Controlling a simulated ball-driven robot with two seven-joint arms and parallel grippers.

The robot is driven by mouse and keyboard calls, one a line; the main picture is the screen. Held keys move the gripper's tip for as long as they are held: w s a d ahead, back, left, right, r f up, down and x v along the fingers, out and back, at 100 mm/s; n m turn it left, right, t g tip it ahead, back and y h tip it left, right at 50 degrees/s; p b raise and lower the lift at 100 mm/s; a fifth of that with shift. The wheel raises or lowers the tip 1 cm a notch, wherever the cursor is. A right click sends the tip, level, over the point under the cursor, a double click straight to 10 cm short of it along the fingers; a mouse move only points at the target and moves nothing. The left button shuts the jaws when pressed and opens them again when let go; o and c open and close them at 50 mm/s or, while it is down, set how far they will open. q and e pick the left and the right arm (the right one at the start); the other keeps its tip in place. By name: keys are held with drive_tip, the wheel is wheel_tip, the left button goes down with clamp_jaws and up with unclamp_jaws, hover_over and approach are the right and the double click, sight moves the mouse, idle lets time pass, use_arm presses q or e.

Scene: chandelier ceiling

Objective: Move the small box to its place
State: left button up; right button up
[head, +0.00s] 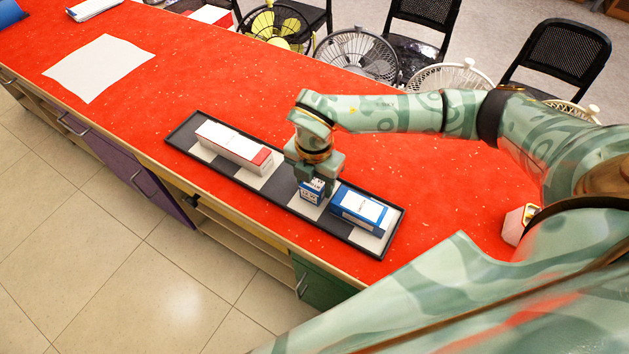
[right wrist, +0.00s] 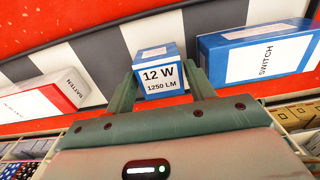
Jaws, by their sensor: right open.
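The small box (head: 311,192) is blue and white and sits on the long black tray with light patches (head: 185,143), between two larger boxes. In the right wrist view the small box (right wrist: 160,76) reads "12 W 1250 LM". My right gripper (head: 316,184) is directly above it, pointing down. Its open fingers (right wrist: 162,88) stand on either side of the box; I cannot tell whether they touch it. The fingers partly hide the box in the head view. My left gripper is not in view.
A white and red batten box (head: 233,147) lies left on the tray. A blue switch box (head: 360,208) lies right, close to the gripper. A white sheet (head: 98,67) lies on the red counter (head: 200,75). Fans (head: 356,55) and chairs (head: 559,57) stand beyond.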

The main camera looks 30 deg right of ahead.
sight(314, 182)
wheel_tip(314, 182, up, 11)
drive_tip(key=p, duration=0.2)
idle(0.5)
